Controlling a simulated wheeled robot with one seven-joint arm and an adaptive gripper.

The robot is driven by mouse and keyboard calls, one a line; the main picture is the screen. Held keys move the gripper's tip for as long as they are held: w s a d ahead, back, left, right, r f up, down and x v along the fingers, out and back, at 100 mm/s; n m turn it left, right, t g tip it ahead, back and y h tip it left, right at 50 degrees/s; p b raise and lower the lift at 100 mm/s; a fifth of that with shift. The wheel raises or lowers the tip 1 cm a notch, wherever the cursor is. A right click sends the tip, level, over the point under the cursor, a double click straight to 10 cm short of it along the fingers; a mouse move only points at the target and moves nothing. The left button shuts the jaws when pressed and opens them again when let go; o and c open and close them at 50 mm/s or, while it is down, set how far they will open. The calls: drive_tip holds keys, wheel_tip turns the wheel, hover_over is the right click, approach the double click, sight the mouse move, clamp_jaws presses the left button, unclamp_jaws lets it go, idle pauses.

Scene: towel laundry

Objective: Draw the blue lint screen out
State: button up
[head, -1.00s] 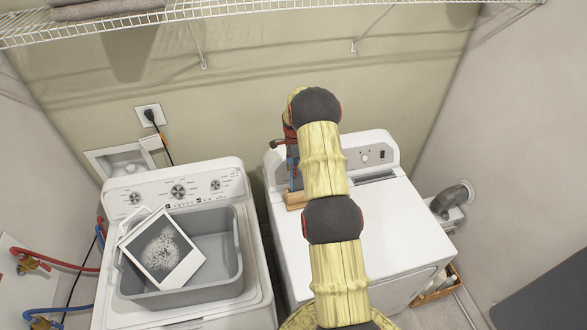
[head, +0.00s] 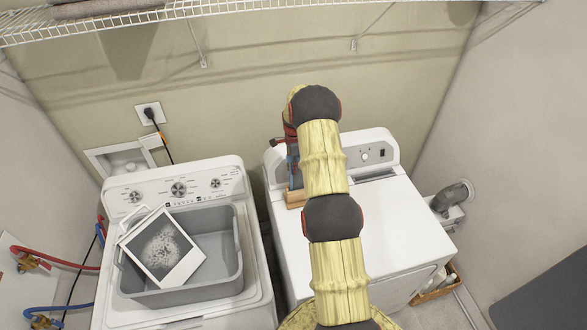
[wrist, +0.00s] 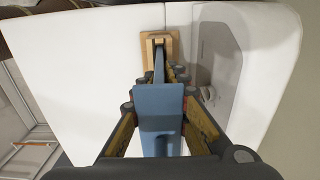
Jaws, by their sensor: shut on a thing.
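The blue lint screen (wrist: 158,108) stands in the middle of the wrist view, between the fingers of my gripper (wrist: 158,96). My gripper is shut on it. The far end of the screen narrows towards a light wooden block (wrist: 172,45) on the white dryer (wrist: 90,60). I cannot tell whether the screen's lower end is in or clear of the block. In the head view, a strip of the blue screen (head: 294,174) shows just above the wooden block (head: 295,199), and my arm hides part of it.
A grey tub (head: 232,275) on the washer (head: 110,310) at left holds a white-framed screen (head: 163,248) with lint. The dryer has a dark slot (head: 376,179) near its control panel. A wire shelf (head: 250,10) runs above. The dryer top right of my arm is clear.

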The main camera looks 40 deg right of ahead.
clamp_jaws()
drive_tip(key=shift+r+p, duration=0.7)
drive_tip(key=shift+r, duration=2.85)
drive_tip(key=shift+r, duration=1.45)
